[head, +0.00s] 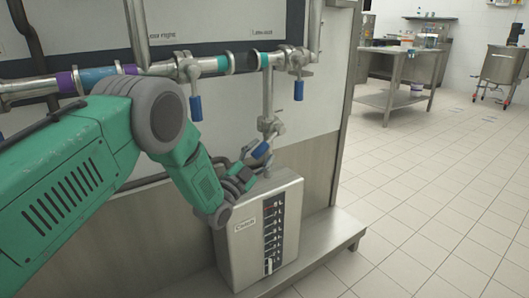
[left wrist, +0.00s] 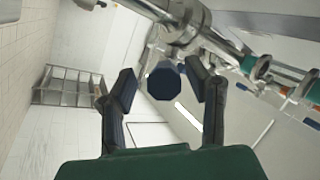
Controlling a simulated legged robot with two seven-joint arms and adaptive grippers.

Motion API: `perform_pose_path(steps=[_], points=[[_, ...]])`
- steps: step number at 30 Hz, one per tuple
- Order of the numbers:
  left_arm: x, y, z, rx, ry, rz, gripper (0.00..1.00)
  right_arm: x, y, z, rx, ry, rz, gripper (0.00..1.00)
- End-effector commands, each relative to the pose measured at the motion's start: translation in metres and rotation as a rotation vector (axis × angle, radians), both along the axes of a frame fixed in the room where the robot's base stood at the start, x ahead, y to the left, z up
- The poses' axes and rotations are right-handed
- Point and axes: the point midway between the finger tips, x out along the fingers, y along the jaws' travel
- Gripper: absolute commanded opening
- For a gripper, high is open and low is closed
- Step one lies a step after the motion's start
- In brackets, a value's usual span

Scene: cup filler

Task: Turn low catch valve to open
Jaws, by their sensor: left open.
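The low valve (head: 270,127) sits at the bottom of a short vertical pipe, below the horizontal pipe run. Its blue handle (head: 260,150) slants down to the left. My left gripper (head: 256,162) is open right at this handle. In the left wrist view the dark blue handle end (left wrist: 164,84) is seen end-on between the two spread fingers of the left gripper (left wrist: 161,84). A gap shows on the left side; whether the right finger touches it I cannot tell. My right gripper is not in view.
Two other blue valve handles hang from the pipe, one at the left (head: 196,107) and one at the right (head: 298,90). A steel control box (head: 239,255) with a row of switches stands just below the gripper. Tiled floor (head: 430,200) is clear at the right.

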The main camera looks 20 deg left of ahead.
Motion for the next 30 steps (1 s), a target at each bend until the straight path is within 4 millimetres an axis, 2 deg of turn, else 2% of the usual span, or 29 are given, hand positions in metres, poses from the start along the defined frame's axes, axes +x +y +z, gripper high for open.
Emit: perform_pose_path(steps=[9,15,20,28,29,30], points=[[-0.057,0.014,-0.024,0.005,0.006,-0.002,0.44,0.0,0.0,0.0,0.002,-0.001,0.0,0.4],[-0.087,0.021,-0.037,0.005,0.004,-0.004,0.44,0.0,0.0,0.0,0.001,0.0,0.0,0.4],[-0.098,0.024,-0.04,0.006,0.001,-0.005,0.44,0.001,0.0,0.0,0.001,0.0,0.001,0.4],[-0.099,0.024,-0.041,0.006,0.001,-0.005,0.44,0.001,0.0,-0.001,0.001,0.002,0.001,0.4],[-0.099,0.024,-0.041,0.006,0.001,-0.005,0.36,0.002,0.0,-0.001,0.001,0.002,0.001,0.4],[-0.099,0.024,-0.04,0.004,0.003,-0.005,0.22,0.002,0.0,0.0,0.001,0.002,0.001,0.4]])
